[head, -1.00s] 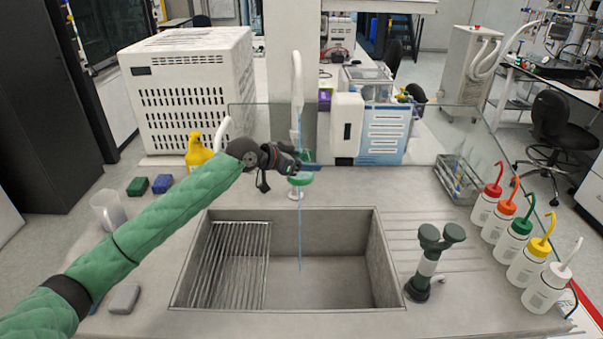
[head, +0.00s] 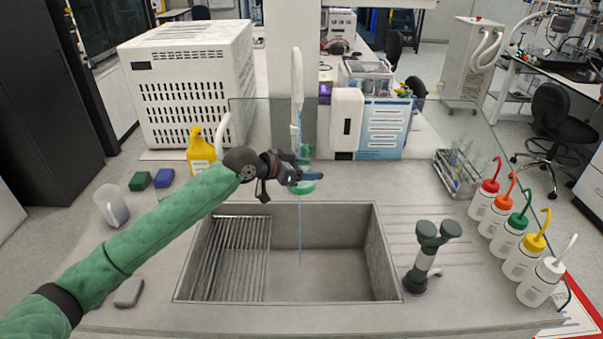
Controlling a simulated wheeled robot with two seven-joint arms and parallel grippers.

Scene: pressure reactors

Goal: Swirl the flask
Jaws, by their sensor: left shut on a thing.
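My left gripper (head: 300,176) reaches in from the left on a green-sleeved arm and is above the back edge of the sink (head: 388,290). It is shut on a small flask (head: 304,188) with green liquid at its bottom. The flask is partly hidden by the gripper's fingers. It hangs close in front of the white tap (head: 296,85), and a thin bluish water stream (head: 300,235) shows below it, running down into the sink. I cannot tell whether the water enters the flask. My right gripper is not in view.
A wire rack (head: 235,262) lies in the sink's left part. A yellow bottle (head: 200,152), sponges (head: 140,181) and a beaker (head: 111,205) stand left. A dark green eyewash fitting (head: 424,258) and several wash bottles (head: 510,236) stand right. A white vented box (head: 190,90) is behind.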

